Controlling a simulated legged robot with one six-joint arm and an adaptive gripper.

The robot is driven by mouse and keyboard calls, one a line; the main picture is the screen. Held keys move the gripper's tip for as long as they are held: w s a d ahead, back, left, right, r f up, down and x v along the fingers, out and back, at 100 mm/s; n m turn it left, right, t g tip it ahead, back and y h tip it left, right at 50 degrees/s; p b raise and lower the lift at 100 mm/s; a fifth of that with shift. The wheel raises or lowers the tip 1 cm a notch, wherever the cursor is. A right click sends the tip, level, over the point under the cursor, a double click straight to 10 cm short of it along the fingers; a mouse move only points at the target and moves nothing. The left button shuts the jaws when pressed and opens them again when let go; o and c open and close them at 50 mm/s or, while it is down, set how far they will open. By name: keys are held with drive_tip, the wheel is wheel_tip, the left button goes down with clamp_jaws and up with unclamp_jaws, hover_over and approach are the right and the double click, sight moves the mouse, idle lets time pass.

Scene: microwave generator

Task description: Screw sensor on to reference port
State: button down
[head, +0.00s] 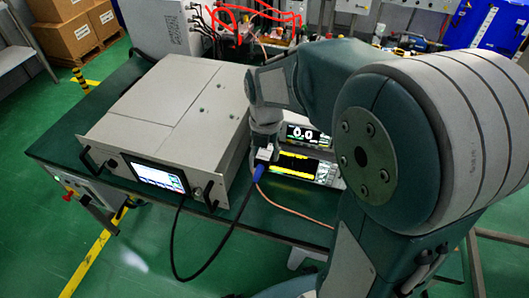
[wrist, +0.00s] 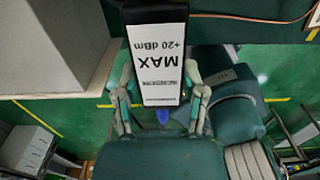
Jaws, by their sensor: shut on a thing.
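The sensor (wrist: 158,55) is a dark box with a white label reading "MAX +20 dBm", upside down in the wrist view. My gripper (wrist: 160,80) is shut on it, a finger on each side. In the head view my gripper (head: 264,148) hangs beside the generator's right side, in front of the bench meters. A blue connector (head: 259,173) shows just below it, and its blue tip (wrist: 163,116) shows under the sensor in the wrist view. A meter display (head: 302,133) reads 0.0. I cannot make out the reference port.
A large grey generator (head: 180,105) with a lit screen and front handles stands on the green table (head: 60,140). A black cable (head: 178,250) loops from its front toward the blue connector. A copper-coloured cable (head: 300,215) runs right. Cardboard boxes (head: 75,35) stand behind.

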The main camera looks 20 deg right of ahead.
drive_tip(key=shift+w+d, duration=0.45)
drive_tip(key=shift+w, duration=0.15)
drive_tip(key=shift+c, duration=0.4)
unclamp_jaws()
drive_tip(key=shift+r, duration=0.1)
wheel_tip(320, 180, up, 12)
idle(0.6)
